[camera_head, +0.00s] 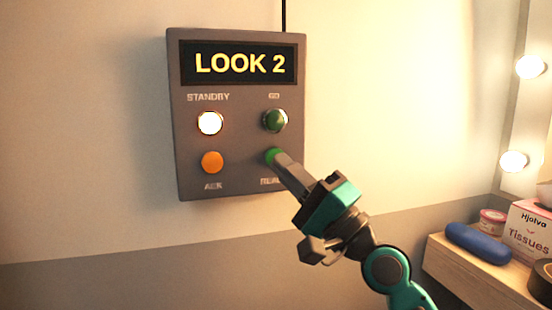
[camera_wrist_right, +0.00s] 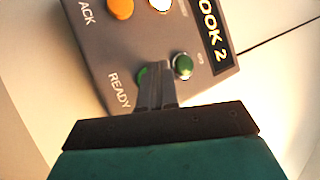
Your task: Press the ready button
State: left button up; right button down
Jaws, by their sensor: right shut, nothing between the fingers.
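A grey cue box (camera_head: 240,92) hangs on the wall, with a lit display reading "LOOK 2". The green ready button (camera_head: 271,155) is at its lower right, partly hidden by my right gripper (camera_head: 275,160). In the wrist view the ready button (camera_wrist_right: 142,76) shows beside the fingertips, next to the "READY" label. My right gripper is shut and empty, its tips at or just in front of the button. I cannot tell if they touch it. The STANDBY lamp (camera_head: 210,123) glows white. The GO lamp (camera_head: 275,121) is dark green. My left gripper is not in view.
An orange button (camera_head: 212,162), labelled ACK in the wrist view, sits left of the ready button. At the lower right, a wooden shelf (camera_head: 468,273) holds a blue case (camera_head: 479,243), a tissue box (camera_head: 527,232) and a small tin (camera_head: 491,222). The wall around the box is clear.

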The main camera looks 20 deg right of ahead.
jog(key=shift+w, duration=0.45)
dwell(0.5)
jog(key=shift+w+b, duration=0.4)
jog(key=shift+b, duration=0.05)
jog(key=shift+s, duration=0.1)
dwell(0.3)
jog(key=shift+s+p, duration=0.45)
jog(key=shift+s, duration=0.3)
